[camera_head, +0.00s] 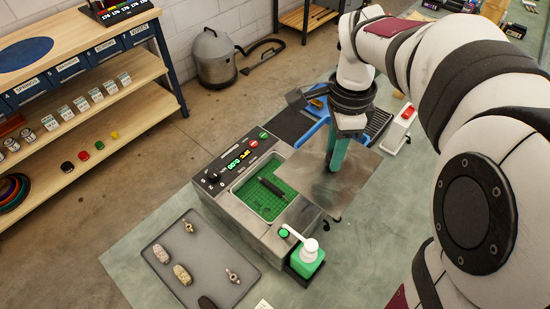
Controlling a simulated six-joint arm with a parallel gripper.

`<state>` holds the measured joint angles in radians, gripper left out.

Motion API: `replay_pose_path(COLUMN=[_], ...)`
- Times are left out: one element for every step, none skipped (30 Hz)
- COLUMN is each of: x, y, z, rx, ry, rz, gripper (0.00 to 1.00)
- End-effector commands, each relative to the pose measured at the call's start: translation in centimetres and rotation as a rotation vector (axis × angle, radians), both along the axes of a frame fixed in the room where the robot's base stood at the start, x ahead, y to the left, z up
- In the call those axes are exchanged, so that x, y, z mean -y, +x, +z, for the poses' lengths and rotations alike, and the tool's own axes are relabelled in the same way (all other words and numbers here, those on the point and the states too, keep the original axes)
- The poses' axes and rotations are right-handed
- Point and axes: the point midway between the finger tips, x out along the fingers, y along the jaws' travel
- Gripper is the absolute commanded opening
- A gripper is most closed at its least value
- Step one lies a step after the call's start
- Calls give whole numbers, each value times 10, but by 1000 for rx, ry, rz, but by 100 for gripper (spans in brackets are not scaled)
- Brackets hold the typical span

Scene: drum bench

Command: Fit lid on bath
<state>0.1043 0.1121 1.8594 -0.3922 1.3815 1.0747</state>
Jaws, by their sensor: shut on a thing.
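The bath (243,232) is a grey box-shaped cleaner with a lit control panel and an open top. A green mesh basket (254,203) shows inside it, with a dark bar (271,187) lying across. The lid (315,185) is a flat, dull metal plate to the right of the opening, overlapping the bath's right side in the picture. My gripper (335,166) comes down over the middle of the lid, shut on it with teal fingers. The grip point on the lid is hidden by the fingers. The gap between lid and bath cannot be judged.
A green-and-white pump bottle (306,262) stands close at the bath's front right corner. A grey tray (200,262) with several small metal parts lies at the front left. A blue object (316,130) and a red-and-white device (399,128) are behind the lid.

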Motion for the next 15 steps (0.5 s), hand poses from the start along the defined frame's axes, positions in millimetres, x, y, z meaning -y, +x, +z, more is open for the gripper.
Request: replay_pose_path(x=[-8,-15,-25,-33,-42,-55,-63,-72,-82,-90,-96,-102,-106,-109,-112], y=[1,2,4,7,10,14,18,20,25,27,29,32,33,35,36], z=[-1,-4,-11,-16,-22,-30,-36,-41,-48,-52,-56,-61,-63,-65,-68], rx=[-1,-3,-5,-6,-6,-6,-6,-6,-4,-5,-4,-3,-3,-3,-2], ry=[0,0,0,0,0,0,0,-1,0,0,0,0,0,0,0], rz=[5,5,7,7,8,9,8,8,7,7,5,4,4,3,2], gripper=[0,0,0,0,0,0,0,0,0,0,0,0,0,0,0])
